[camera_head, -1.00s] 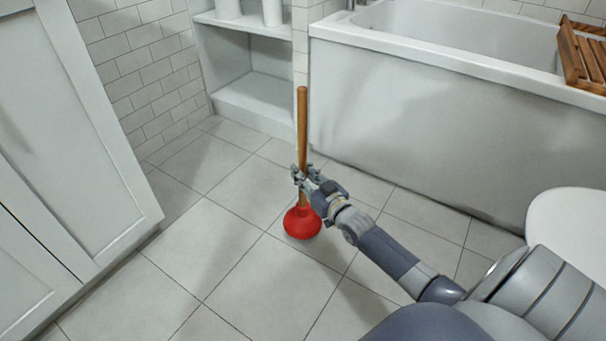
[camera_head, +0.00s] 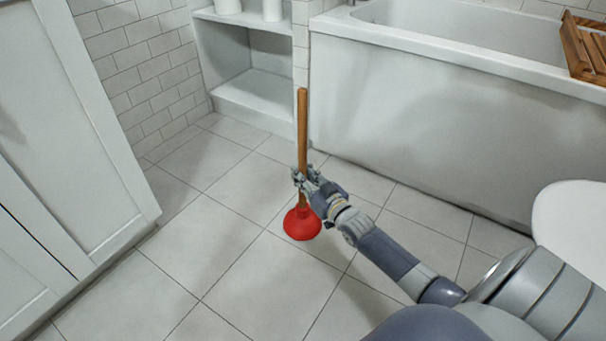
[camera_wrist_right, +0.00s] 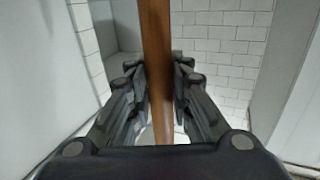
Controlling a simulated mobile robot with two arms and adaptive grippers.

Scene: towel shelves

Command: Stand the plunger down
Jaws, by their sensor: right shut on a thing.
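The plunger (camera_head: 302,222) has a red rubber cup and a long wooden handle. It is upright in the head view, cup down, over the tiled floor. I cannot tell whether the cup touches the floor. My right gripper (camera_head: 305,180) is shut on the lower part of the handle, a little above the cup. In the right wrist view the handle (camera_wrist_right: 156,60) runs upright between the two fingers of the right gripper (camera_wrist_right: 159,90); the cup is out of sight there. My left gripper is not in view.
A white bathtub (camera_head: 420,120) stands behind at the right, with a wooden rack (camera_head: 580,50) on its rim. A white shelf unit (camera_head: 255,95) is at the back, a white cabinet (camera_head: 70,130) at the left, and a rounded white fixture (camera_head: 570,225) at the right. The floor (camera_head: 200,240) around is clear.

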